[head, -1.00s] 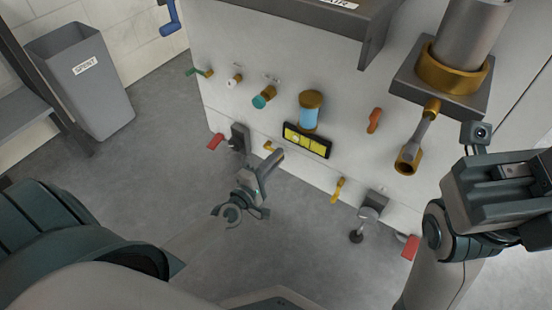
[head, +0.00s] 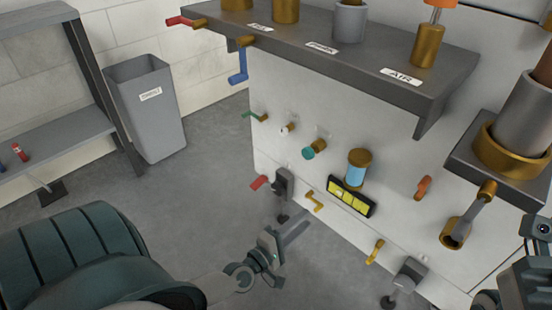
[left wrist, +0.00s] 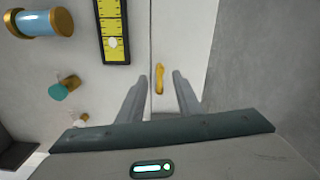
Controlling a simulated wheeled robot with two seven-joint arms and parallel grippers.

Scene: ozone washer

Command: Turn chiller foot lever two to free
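Two small brass levers sit low on the white machine panel: the left one (head: 314,200) below the yellow gauge strip, and another (head: 375,252) farther right. The frames do not label which is lever two. My left gripper (head: 302,226) is just in front of and below the left lever in the head view. In the left wrist view, my left gripper (left wrist: 157,82) is open, and the left brass lever (left wrist: 158,78) appears between its fingertips, not gripped. My right gripper is partly cut off at the right edge; its fingers are not clear.
Black machine feet (head: 283,184) and (head: 405,280) stand at the panel's base, with a red tab (head: 259,182) beside the left one. A dark shelf (head: 330,60) juts out above. A grey bin (head: 148,110) stands at back left. The floor left of the panel is open.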

